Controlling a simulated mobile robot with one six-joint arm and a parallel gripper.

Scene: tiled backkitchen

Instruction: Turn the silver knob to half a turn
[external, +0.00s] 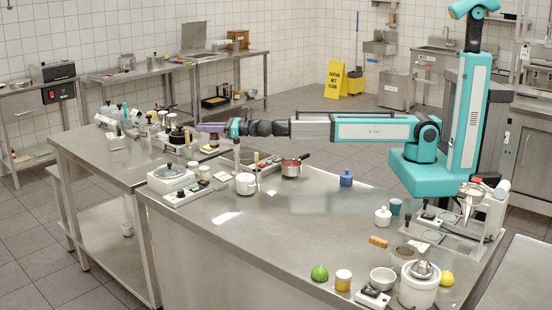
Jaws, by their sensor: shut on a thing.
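My arm stretches left across the metal counter from its teal column. My gripper (237,158) hangs from the teal wrist, small in the external view, above the left end of a low grey panel (268,168). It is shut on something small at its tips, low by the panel. The silver knob itself cannot be made out; the fingers and nearby items hide that spot. Its turn angle cannot be read.
The middle of the counter (265,225) is clear.

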